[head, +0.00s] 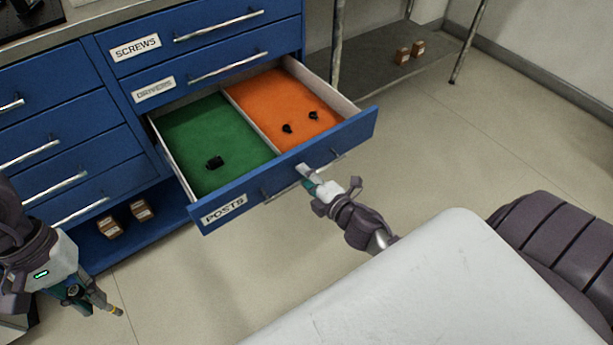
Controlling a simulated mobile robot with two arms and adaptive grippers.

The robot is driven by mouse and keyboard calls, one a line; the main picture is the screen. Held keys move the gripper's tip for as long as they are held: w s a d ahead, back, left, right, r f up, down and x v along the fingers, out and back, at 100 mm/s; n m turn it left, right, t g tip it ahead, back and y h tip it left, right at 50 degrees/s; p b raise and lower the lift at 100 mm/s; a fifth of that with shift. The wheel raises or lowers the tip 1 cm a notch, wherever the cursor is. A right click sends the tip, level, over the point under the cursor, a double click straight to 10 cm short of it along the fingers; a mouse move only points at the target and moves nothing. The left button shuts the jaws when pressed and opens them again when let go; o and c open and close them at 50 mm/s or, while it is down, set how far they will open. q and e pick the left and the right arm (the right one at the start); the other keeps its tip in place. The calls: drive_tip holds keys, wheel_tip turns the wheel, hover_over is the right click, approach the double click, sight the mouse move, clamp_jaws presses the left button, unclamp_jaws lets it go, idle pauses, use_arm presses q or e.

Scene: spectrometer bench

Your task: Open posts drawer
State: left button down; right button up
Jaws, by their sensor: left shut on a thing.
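The posts drawer (226,208), blue with a white POSTS label, is pulled well out of the cabinet. Inside, a green section (212,130) holds one small black part (214,163), and an orange section (275,96) holds two small black parts (287,128). My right gripper (307,174) is at the middle of the drawer's bar handle (279,187), overlapping it in the picture; whether its fingers are closed is unclear. My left gripper (98,301), low at the left, is shut on a small thin thing with an orange-yellow tip (117,311), mostly hidden by the fingers.
Shut SCREWS (220,28) and DRIVERS (190,86) drawers are above. More shut blue drawers (55,150) are at left. Small brown boxes (110,228) sit on the low shelf. Floor (440,150) right of the open drawer is clear.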

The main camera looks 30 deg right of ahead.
drive_tip(key=a+v, duration=0.1)
drive_tip(key=v, duration=1.1)
drive_tip(key=shift+d, duration=0.5)
